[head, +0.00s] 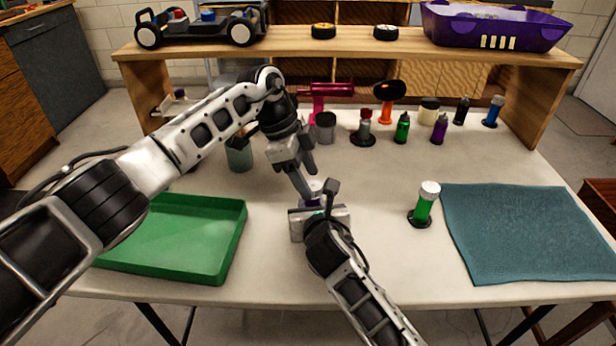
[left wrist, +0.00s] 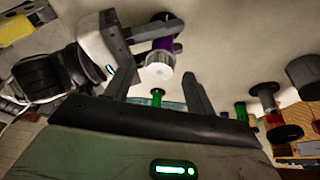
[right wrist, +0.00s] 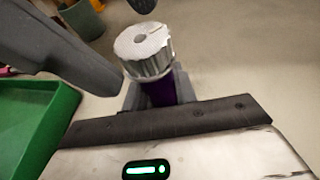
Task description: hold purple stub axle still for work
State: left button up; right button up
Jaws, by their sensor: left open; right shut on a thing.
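The purple stub axle, with its silver ridged cap, shows in the left wrist view (left wrist: 163,45) and the right wrist view (right wrist: 160,92). My right gripper (head: 318,212) is shut around its purple body, with the cap sticking out clear. In the head view the axle is largely hidden between the two grippers. My left gripper (head: 306,186) is open just above and beside it. In the left wrist view its two fingers (left wrist: 160,92) stand apart with the axle's cap near the gap. I cannot tell whether either finger touches the cap.
A green tray (head: 225,262) is at left and a teal mat (head: 530,235) at right. A green stub axle (head: 424,208) with a white cap stands left of the mat. Several coloured parts stand along the back, below a shelf (head: 290,45) bearing a car (head: 203,25) and purple body shell (head: 497,27).

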pick_arm(q)
jog(key=shift+d+f, duration=0.2)
jog(key=shift+f, duration=0.3)
jog(key=c, duration=1)
jog(key=shift+w+d+m+g, duration=0.1)
jog(key=shift+m+g, duration=0.6)
jog(key=shift+m, duration=0.9)
jog(key=o, duration=1)
jog(key=shift+r, duration=0.1)
